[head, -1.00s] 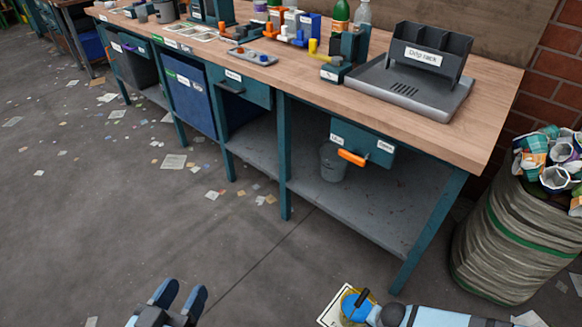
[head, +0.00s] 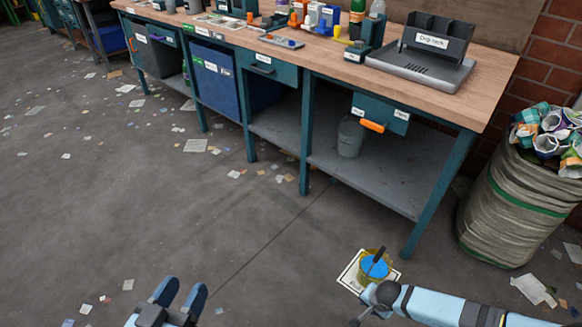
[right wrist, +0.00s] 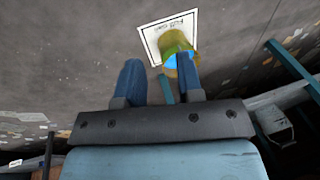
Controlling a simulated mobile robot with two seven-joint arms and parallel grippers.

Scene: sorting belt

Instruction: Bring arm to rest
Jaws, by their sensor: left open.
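My left gripper (head: 181,290) shows at the bottom of the head view, fingers apart and empty, above bare floor. My right arm (head: 450,306) comes in from the lower right, its wrist in front of a yellow pail with blue contents (head: 373,266). A dark handle (head: 377,256) leans in the pail. In the right wrist view my right gripper (right wrist: 158,64) has its two blue fingers apart. The pail (right wrist: 174,40) shows just beyond the right finger, which hides part of it. A narrow teal piece shows between the fingers; I cannot tell what it is.
The pail stands on a white printed sheet (head: 349,279). A workbench (head: 473,105) with a drip rack (head: 437,50) stands behind. A full bag of cups (head: 510,215) stands at the right. Paper scraps lie about; the floor at the centre left is mostly clear.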

